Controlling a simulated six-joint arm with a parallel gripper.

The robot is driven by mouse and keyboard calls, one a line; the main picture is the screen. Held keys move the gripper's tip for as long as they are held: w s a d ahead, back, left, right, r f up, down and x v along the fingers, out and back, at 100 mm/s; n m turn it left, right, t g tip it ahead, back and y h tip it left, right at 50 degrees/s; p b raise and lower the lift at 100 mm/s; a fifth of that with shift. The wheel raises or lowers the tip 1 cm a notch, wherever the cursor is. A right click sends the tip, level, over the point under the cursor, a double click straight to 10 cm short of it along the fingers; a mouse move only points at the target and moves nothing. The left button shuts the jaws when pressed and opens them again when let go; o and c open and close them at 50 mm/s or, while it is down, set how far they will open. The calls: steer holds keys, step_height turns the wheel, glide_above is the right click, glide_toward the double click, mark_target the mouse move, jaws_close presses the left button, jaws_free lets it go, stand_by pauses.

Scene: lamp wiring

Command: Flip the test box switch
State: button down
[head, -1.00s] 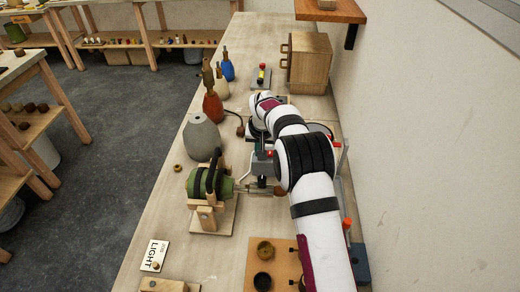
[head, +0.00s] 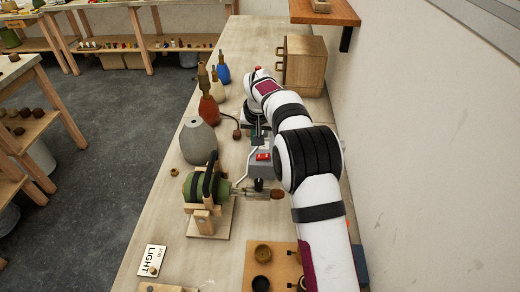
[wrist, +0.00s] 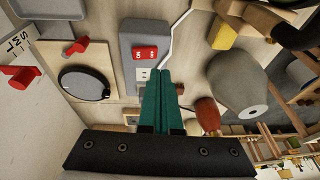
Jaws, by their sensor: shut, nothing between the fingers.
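The test box (head: 261,170) is a grey box on the bench with a red switch (head: 263,157) on top. In the wrist view the box (wrist: 143,35) shows its red switch (wrist: 145,53) with white markings and a pale socket below it. My gripper (wrist: 161,72) is shut and empty, its green fingers together. In that picture the fingertips overlap the lower right of the box, just below the switch; I cannot tell whether they touch it. In the head view my gripper (head: 256,138) is small and partly hidden, beyond the box.
A grey bottle-shaped body (head: 198,143) and a red one (head: 208,110) stand to the left. A wooden cabinet (head: 304,66) stands at the back right. The wall closes the right side.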

step_height(320, 180, up, 7)
steer(key=s+a, duration=0.2)
steer(key=shift+a, duration=0.15)
steer(key=shift+s, duration=0.15)
steer(key=s+d+r+m+g, duration=0.1)
steer(key=s+d+r, duration=0.1)
steer(key=s+d, duration=0.35)
steer(key=s+d+r+m, duration=0.1)
steer(key=s+d+r, duration=0.1)
steer(key=s, duration=0.7)
steer(key=s+d+r+m+g, duration=0.15)
steer(key=s+d, duration=0.25)
steer(key=s, duration=0.4)
steer(key=s+d+f+m, duration=0.1)
steer(key=s+f, duration=0.1)
steer(key=s, duration=0.7)
steer(key=s+d+f+m+y, duration=0.1)
steer(key=s+f, duration=0.2)
steer(key=s, duration=0.7)
steer(key=shift+s+d+f+g, duration=0.15)
steer(key=shift+s+d+g, duration=0.05)
steer(key=shift+g, duration=0.25)
steer(key=c, duration=1.5)
jaws_free()
steer(key=shift+c, duration=0.2)
